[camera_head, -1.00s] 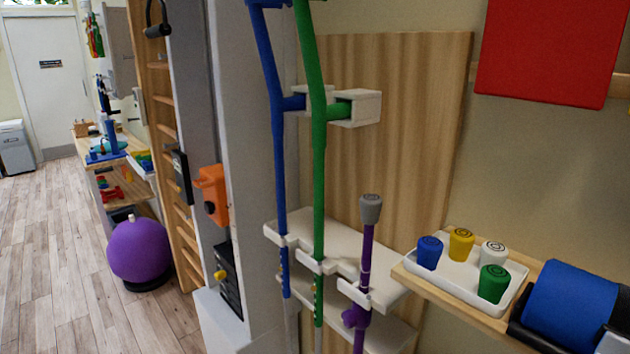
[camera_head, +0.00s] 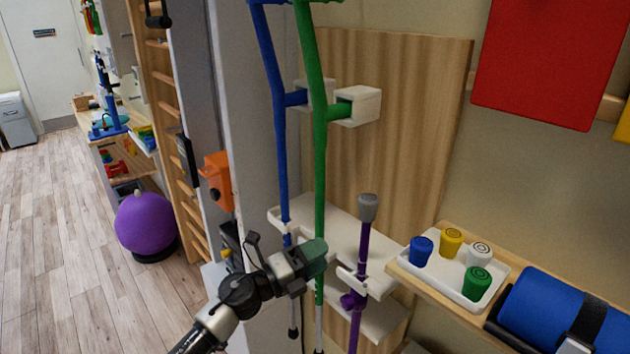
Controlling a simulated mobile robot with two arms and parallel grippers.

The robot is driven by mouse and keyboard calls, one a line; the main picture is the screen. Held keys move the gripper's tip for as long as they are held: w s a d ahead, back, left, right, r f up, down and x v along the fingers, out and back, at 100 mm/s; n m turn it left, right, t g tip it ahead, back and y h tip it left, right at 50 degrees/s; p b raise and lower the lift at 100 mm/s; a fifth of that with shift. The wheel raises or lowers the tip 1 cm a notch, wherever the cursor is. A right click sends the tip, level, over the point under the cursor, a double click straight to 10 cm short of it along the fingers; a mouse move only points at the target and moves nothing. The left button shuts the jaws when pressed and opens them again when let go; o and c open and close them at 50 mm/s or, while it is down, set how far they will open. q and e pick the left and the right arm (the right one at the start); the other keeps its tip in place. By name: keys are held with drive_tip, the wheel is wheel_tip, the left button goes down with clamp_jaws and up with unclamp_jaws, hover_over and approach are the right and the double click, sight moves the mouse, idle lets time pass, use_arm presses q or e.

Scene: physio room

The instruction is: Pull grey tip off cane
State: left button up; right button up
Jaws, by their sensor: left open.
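The purple cane (camera_head: 363,250) stands upright in the white rack, handle end down, with its grey tip (camera_head: 368,207) on top. My left gripper (camera_head: 308,262) is open and empty. It is left of the purple cane and lower than the grey tip, apart from both in the picture. It covers part of the green crutch (camera_head: 319,150). My right gripper is not in view.
A blue crutch (camera_head: 279,150) stands left of the green one, in the white rack (camera_head: 345,232). A white tray (camera_head: 440,281) with blue, yellow, white and green tips sits on the shelf at right, beside a blue roll (camera_head: 550,310). Space above the grey tip looks clear.

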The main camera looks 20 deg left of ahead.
sight(359, 208)
use_arm(q)
drive_tip(key=d+r+m+g, duration=0.1)
drive_tip(key=r+m+g, duration=0.1)
drive_tip(key=r+m, duration=0.1)
drive_tip(key=s+r+m+g+p, duration=0.1)
drive_tip(key=r+m, duration=0.3)
drive_tip(key=s+d+r+m+g+h, duration=0.1)
drive_tip(key=r+m+g, duration=0.1)
drive_tip(key=r+m, duration=0.1)
drive_tip(key=shift+d+r+g+p, duration=0.3)
drive_tip(key=shift+r+p, duration=0.1)
wheel_tip(359, 208, up, 6)
drive_tip(key=s+a+m+g+y+p, duration=0.1)
drive_tip(key=s+a+m+y+p, duration=0.1)
drive_tip(key=m+y, duration=0.4)
drive_tip(key=shift+m+h, duration=0.4)
drive_tip(key=shift+h, duration=0.3)
drive_tip(key=x, duration=0.6)
drive_tip(key=shift+w+d, duration=0.15)
drive_tip(key=b+x, duration=0.2)
drive_tip(key=x, duration=0.1)
drive_tip(key=shift+f, duration=0.15)
drive_tip(key=shift+x, duration=0.8)
drive_tip(key=shift+c, duration=0.3)
drive_tip(key=c, duration=1)
drive_tip(key=shift+o, duration=0.2)
